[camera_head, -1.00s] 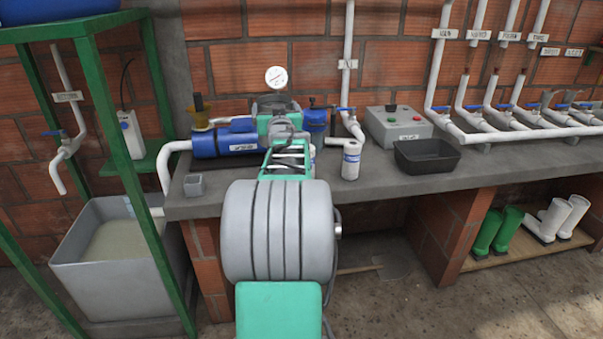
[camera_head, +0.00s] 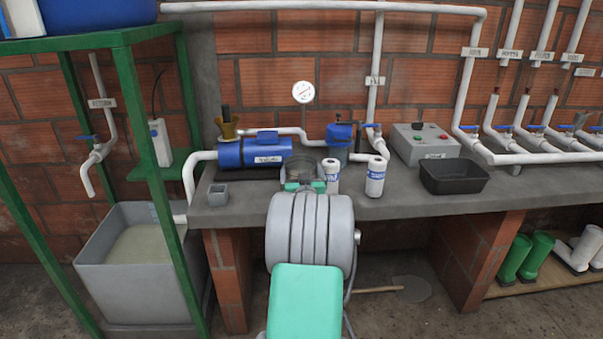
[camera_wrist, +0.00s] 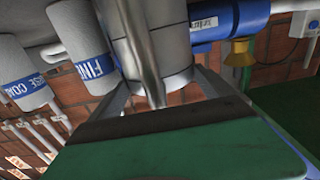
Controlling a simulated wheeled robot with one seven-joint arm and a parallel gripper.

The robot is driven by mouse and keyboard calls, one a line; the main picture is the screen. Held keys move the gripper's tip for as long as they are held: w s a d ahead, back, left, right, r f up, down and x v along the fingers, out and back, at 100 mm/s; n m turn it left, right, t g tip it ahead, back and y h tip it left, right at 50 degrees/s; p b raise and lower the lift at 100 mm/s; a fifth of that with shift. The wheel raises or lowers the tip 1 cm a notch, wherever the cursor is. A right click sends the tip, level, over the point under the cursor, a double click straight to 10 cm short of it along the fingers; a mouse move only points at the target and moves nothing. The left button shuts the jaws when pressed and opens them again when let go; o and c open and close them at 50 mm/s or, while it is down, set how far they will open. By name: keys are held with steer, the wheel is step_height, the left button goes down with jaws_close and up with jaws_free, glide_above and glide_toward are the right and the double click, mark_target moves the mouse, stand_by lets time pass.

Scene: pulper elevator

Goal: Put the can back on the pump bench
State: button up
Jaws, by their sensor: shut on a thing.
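My gripper (camera_head: 305,184) is at the front edge of the pump bench (camera_head: 420,203), mostly hidden behind my own arm. It is shut on a grey, round can (camera_head: 284,166) with an open top, in front of the blue pump (camera_head: 252,151). In the wrist view, which is upside down, the fingers (camera_wrist: 160,90) lie on either side of the grey can (camera_wrist: 172,48), with a shiny bar across it. I cannot tell whether the can touches the bench top.
Two white cylinders with blue labels, a near one (camera_head: 331,176) and another (camera_head: 376,176), stand just right of the can. Further right are a black tray (camera_head: 453,178) and a control box (camera_head: 425,143). A small grey cup (camera_head: 217,194) stands left. A green frame (camera_head: 150,150) rises at left.

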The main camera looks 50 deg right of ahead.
steer(key=o, duration=1.8)
steer(key=shift+f, duration=0.15)
steer(key=shift+c, duration=0.2)
